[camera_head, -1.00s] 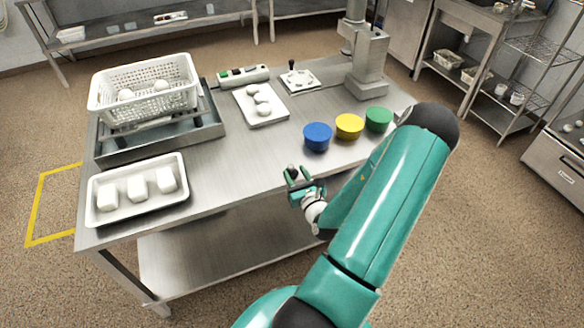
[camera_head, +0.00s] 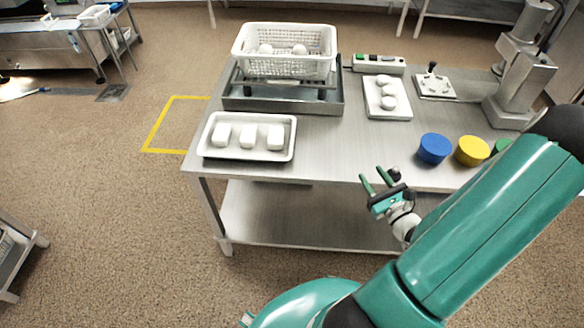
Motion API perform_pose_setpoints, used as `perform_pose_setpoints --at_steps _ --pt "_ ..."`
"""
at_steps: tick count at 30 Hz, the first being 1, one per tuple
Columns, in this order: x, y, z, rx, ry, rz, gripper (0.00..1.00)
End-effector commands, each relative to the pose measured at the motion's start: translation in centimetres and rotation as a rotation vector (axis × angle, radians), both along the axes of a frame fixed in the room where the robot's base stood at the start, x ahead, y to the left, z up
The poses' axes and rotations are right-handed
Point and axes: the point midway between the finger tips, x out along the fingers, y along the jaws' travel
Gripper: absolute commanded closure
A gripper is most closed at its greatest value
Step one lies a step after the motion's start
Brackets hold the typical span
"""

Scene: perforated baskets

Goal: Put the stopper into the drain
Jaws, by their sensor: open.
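My gripper (camera_head: 375,179) is open and empty, by the table's front edge, below and left of the blue round piece (camera_head: 434,149). I cannot make out a stopper for certain. A small white plate (camera_head: 435,86) with an upright black knob stands at the back right of the table. A dark grate (camera_head: 113,92), perhaps a floor drain, lies in the floor at the far left. A grey tray (camera_head: 284,104) on the table has a white perforated basket (camera_head: 284,50) raised over it, with round white pieces inside; any drain there is hidden.
The steel table (camera_head: 330,150) also bears a white tray (camera_head: 205,149) of white blocks, another white tray (camera_head: 372,110), a yellow round piece (camera_head: 472,151) and a switch box (camera_head: 378,64). Its middle is clear. Open floor (camera_head: 90,190) lies left, with a yellow outline (camera_head: 158,122).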

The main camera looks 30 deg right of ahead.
Motion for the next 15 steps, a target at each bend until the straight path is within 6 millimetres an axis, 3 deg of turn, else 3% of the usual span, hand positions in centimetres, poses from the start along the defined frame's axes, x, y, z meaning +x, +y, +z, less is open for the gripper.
perform_pose_setpoints --at_steps 1,3,6,11,15 --pt "1.6 2.5 1.7 -0.065 0.01 0.132 0.59" --pt "3.1 5.9 3.5 -0.149 0.03 0.307 0.59" --pt "4.2 10.9 5.6 -0.275 0.061 0.549 0.59" --pt "4.0 18.1 8.1 -0.507 0.122 0.907 0.59" --pt "2.3 23.0 9.6 -0.745 0.177 1.184 0.59"
